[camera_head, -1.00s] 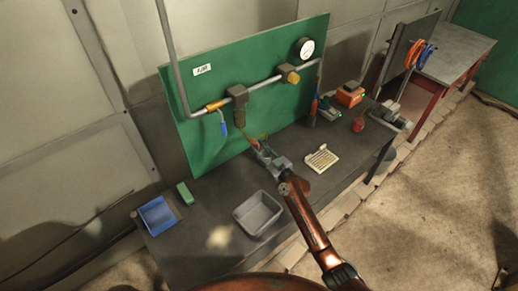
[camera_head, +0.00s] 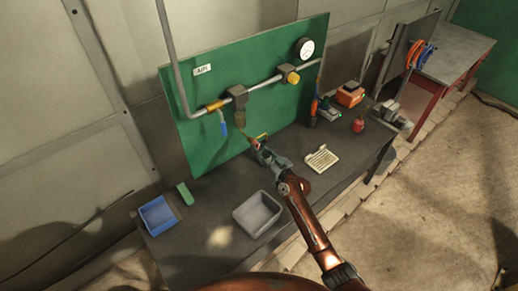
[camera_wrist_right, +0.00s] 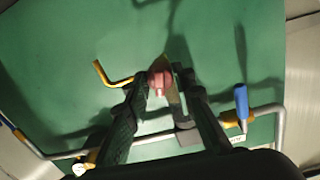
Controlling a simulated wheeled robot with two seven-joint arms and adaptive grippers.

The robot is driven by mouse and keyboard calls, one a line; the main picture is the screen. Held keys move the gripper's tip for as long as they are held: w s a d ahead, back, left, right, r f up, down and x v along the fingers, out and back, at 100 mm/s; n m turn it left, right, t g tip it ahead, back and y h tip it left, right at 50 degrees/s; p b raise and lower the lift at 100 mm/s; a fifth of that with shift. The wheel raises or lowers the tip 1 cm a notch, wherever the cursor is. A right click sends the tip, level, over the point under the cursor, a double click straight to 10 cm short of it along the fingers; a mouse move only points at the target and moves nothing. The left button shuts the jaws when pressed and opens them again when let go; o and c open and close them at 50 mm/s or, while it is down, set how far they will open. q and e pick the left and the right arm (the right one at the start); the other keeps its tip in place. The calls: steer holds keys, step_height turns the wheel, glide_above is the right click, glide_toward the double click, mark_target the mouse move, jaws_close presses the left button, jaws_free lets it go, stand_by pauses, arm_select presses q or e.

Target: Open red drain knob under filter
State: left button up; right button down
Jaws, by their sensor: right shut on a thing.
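The filter hangs from the pipe on the green board, with its grey head (camera_head: 236,92) and its bowl (camera_head: 239,117) below. The bowl also shows between my fingers in the right wrist view (camera_wrist_right: 174,97). The red drain knob (camera_wrist_right: 160,76) sits at the bowl's end, between the fingertips of my right gripper (camera_wrist_right: 158,82), which is shut on it. A bent yellow tube (camera_wrist_right: 113,77) sticks out beside the knob. In the head view my right gripper (camera_head: 260,143) is just below the bowl and largely covers the knob. My left gripper is not in view.
A blue-handled valve lever (camera_head: 223,124) hangs left of the filter. A yellow regulator (camera_head: 291,77) and gauge (camera_head: 304,48) are to the right. On the dark bench are a grey tray (camera_head: 240,224), a blue bin (camera_head: 156,226) and a cream slotted block (camera_head: 321,159).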

steer(key=m, duration=0.2)
steer(key=shift+m, duration=0.4)
steer(key=m, duration=0.4)
steer(key=shift+g+p, duration=0.3)
steer(key=m, duration=0.4)
steer(key=shift+r+p, duration=0.1)
steer(key=shift+p, duration=0.2)
steer(key=shift+m+y, duration=0.3)
steer(key=shift+m, duration=1.3)
steer(key=c, duration=1.6)
jaws_free()
